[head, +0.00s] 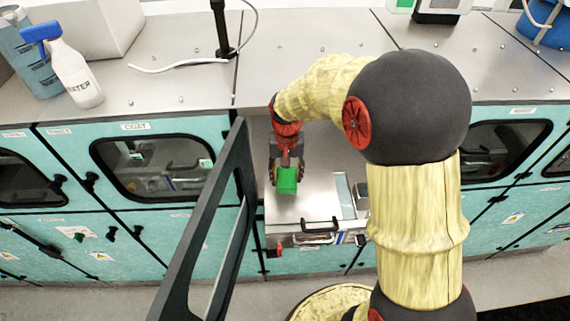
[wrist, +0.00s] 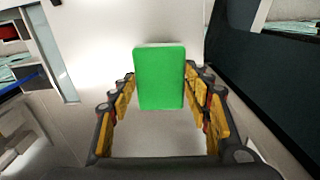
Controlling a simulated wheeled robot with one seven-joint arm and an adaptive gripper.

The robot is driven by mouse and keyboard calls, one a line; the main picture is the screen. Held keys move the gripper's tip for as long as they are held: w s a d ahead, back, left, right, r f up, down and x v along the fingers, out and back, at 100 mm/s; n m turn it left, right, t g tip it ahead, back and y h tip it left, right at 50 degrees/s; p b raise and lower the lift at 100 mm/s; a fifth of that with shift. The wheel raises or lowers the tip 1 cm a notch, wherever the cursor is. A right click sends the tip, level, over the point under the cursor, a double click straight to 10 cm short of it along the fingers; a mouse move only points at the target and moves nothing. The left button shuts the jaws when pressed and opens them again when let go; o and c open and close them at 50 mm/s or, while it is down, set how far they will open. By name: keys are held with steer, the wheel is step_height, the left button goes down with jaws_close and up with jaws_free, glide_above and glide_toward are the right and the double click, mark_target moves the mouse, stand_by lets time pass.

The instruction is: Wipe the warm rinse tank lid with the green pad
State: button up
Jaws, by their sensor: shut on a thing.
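My gripper (head: 287,170) is shut on the green pad (head: 287,181), which hangs below the fingers in the head view. In the wrist view the pad (wrist: 160,78) stands between the yellow-lined fingers of my gripper (wrist: 160,85). The pale metal lid (head: 305,207), with a black handle (head: 321,224) near its front edge, lies under the pad in the head view. I take it for the warm rinse tank lid, but no label is readable. I cannot tell whether the pad touches the lid.
An open dark-framed door (head: 213,222) stands close to the left of the lid. Teal cabinets with windows (head: 152,167) line both sides. A spray bottle (head: 68,68) stands on the metal top at far left, and a white cable (head: 180,64) lies on it.

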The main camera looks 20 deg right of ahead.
steer(key=shift+w+a+r+p, duration=0.15)
steer(key=shift+r+p, duration=0.05)
steer(key=shift+r, duration=0.25)
steer(key=shift+w+a+r+p, duration=0.1)
steer(key=shift+r+p, duration=0.1)
steer(key=shift+r, duration=0.25)
step_height(320, 180, up, 2)
steer(key=shift+s+d+r+p, duration=0.1)
steer(key=shift+d+r+p, duration=0.05)
steer(key=shift+p, duration=0.5)
steer(key=shift+r, duration=0.25)
steer(key=shift+s, duration=0.1)
